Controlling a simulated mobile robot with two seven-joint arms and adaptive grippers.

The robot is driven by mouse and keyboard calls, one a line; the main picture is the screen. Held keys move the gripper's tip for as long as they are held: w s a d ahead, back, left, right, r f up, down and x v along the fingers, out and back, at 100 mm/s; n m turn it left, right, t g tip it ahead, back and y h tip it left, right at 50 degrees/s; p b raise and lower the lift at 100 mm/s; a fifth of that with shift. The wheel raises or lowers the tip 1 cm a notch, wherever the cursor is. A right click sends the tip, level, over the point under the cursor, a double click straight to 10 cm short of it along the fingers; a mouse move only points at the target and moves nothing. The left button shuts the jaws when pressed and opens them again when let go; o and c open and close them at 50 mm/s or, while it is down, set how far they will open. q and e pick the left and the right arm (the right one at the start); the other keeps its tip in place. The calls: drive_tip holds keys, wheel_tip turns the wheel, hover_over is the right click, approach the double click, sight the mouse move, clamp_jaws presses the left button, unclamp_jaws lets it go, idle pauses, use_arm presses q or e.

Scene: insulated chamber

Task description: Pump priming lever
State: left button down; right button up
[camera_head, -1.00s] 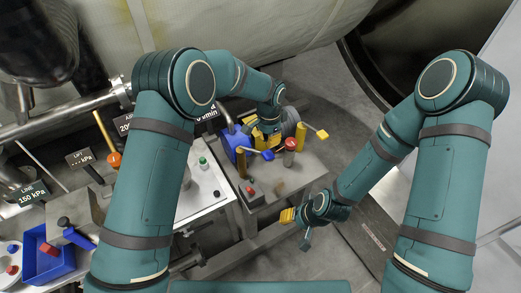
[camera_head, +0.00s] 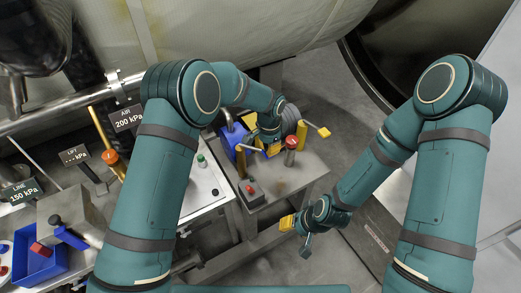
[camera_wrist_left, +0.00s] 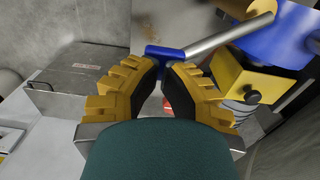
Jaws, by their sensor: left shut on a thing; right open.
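The lever (camera_wrist_left: 200,43) shows in the left wrist view as a silver rod ending in a blue cross-piece. It runs to the blue pump body (camera_wrist_left: 282,35), which also shows in the head view (camera_head: 233,138). My left gripper (camera_wrist_left: 167,75) has its yellow, black-padded fingers closed at the blue end. In the head view, my left gripper (camera_head: 268,142) is over the pump stand, and its fingers partly hide the lever end. My right gripper (camera_head: 294,226) is open and empty, low beside the stand and away from the pump.
A red-button box (camera_head: 250,191) sits on the stand's front. A blue bin (camera_head: 38,262) is at lower left.

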use_arm(q)
drive_tip(key=shift+f, duration=0.1)
wheel_tip(320, 180, down, 4)
drive_tip(key=b, duration=0.3)
drive_tip(key=shift+f, duration=0.2)
idle(0.7)
drive_tip(key=shift+r, duration=0.1)
drive_tip(key=shift+r+p, duration=1)
drive_tip(key=shift+r, duration=1.2)
drive_tip(key=shift+f, duration=0.1)
